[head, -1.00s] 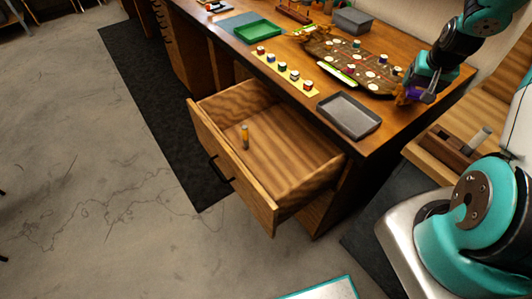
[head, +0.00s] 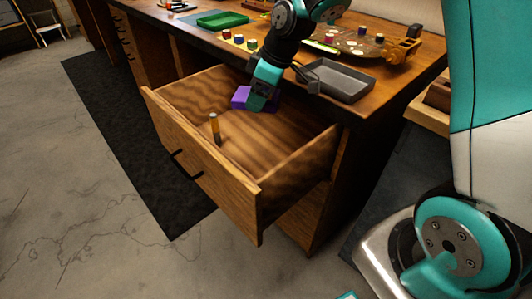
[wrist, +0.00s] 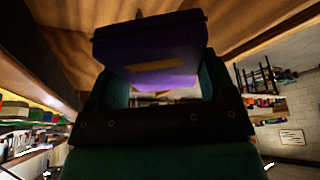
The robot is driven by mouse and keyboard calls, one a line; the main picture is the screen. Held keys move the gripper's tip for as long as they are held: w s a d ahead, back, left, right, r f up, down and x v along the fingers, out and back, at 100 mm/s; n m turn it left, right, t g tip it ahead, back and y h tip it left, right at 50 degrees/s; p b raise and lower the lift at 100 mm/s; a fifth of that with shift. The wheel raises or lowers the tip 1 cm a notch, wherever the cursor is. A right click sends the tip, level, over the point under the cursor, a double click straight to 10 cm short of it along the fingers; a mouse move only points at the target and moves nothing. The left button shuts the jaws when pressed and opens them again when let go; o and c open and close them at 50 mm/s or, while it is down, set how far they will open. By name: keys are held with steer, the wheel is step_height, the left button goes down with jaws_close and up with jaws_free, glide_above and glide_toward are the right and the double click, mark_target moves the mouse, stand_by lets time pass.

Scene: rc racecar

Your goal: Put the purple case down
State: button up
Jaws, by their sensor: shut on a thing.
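Wood grain shows just beyond the case there. Whether the case touches the drawer floor cannot be told. The gripper's fingertips are partly hidden in the head view.
A grey tray (head: 338,80) and a green tray (head: 222,19) lie on the desk above. The drawer's right and front floor is clear.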

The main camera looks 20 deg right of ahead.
steer(key=shift+n+g, duration=0.3)
steer(key=shift+n, duration=0.6)
steer(key=a+f+b, duration=0.1)
steer(key=s+a+f+b, duration=0.1)
steer(key=a+f, duration=0.1)
steer(key=shift+f, duration=0.3)
steer(key=b, duration=0.2)
glide_above(252, 168)
steer(key=s, duration=0.2)
steer(key=f, duration=0.9)
steer(key=a+f, duration=0.1)
steer(key=f, duration=0.4)
steer(key=shift+s+f, duration=0.2)
steer(key=shift+f, duration=2.5)
steer(key=shift+f, duration=0.15)
steer(key=o, duration=0.9)
steer(key=shift+r, duration=0.3)
steer(key=v, duration=0.7)
steer(key=shift+d+p, duration=0.25)
steer(key=shift+p, duration=0.05)
